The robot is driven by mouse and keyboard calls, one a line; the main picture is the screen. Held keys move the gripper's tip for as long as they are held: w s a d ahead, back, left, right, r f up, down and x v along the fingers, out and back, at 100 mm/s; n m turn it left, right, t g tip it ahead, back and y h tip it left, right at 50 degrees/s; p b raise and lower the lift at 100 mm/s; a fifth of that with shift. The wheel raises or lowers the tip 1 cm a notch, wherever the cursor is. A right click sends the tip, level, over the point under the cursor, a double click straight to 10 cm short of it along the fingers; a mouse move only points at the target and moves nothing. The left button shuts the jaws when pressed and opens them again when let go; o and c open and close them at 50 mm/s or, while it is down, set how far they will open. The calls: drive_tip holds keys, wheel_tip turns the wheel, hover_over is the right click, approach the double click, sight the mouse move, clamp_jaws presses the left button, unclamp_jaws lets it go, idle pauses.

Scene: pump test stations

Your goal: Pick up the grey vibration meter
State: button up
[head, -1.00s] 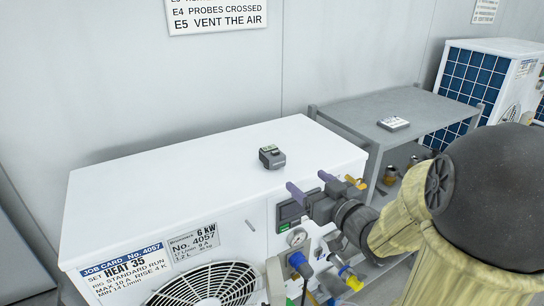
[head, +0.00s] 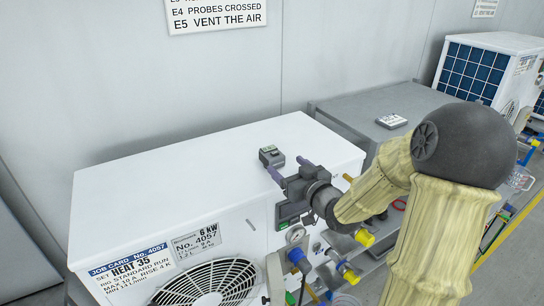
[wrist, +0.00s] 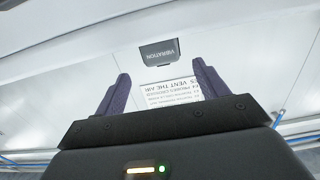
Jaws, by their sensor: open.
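The grey vibration meter (head: 271,156) is a small dark grey box with a lighter top. It sits on the white top of the heat pump unit (head: 200,165), near the right end. In the wrist view the meter (wrist: 159,50) shows upside down with the word VIBRATION, beyond the fingertips and between their lines. My gripper (head: 289,167) is open, its two purple fingers pointing at the meter, close to it on the near right side. The fingers (wrist: 159,82) are empty in the wrist view, and the meter looks to be apart from them.
A grey bench (head: 360,113) stands to the right with a small light device (head: 391,121) on it. Gauges, valves and hoses crowd the unit's front right below my gripper. The unit's top left of the meter is clear. A wall stands behind.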

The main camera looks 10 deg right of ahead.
sight(279, 159)
drive_tip(key=shift+p+x, duration=0.45)
drive_tip(key=shift+x, duration=1.3)
drive_tip(key=shift+r, duration=0.1)
drive_tip(key=shift+w+a+p, duration=0.35)
drive_tip(key=shift+w+p, duration=0.25)
drive_tip(key=shift+p, duration=0.15)
drive_tip(key=p+x, duration=0.2)
drive_tip(key=x, duration=0.1)
drive_tip(key=shift+w+a, duration=0.15)
drive_tip(key=shift+w, duration=0.25)
